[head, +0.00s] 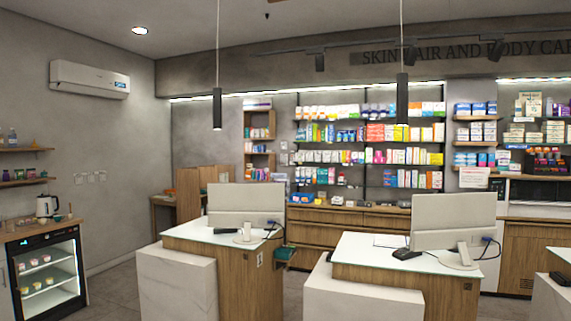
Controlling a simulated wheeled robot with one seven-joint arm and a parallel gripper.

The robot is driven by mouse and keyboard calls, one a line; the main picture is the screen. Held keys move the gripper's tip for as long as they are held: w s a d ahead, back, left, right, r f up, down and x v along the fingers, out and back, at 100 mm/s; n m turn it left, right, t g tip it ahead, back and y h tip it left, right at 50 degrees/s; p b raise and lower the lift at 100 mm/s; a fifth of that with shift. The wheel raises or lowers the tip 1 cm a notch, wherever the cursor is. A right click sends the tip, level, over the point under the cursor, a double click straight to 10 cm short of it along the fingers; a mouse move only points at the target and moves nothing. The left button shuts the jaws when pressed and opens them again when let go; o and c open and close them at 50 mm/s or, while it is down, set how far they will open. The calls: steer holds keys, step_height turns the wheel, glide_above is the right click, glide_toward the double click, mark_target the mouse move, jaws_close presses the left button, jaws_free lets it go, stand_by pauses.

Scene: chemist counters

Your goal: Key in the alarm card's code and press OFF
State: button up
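I cannot make out an alarm keypad or an alarm card for certain in the head view. Small pale plates (90,177) are on the left wall, too small to read; they look like sockets or switches. A small pale fitting (284,159) is on the back wall left of the shelves, also too small to identify. A white paper sign (474,177) with unreadable print hangs below the right shelves. My gripper is not in view.
Two counters with white tops (357,245) (188,231) carry monitors (453,220) (244,200). A glass-door fridge (47,273) with a kettle (47,204) on top stands at left. Grey floor (116,285) is clear between fridge and left counter. Stocked shelves line the back wall.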

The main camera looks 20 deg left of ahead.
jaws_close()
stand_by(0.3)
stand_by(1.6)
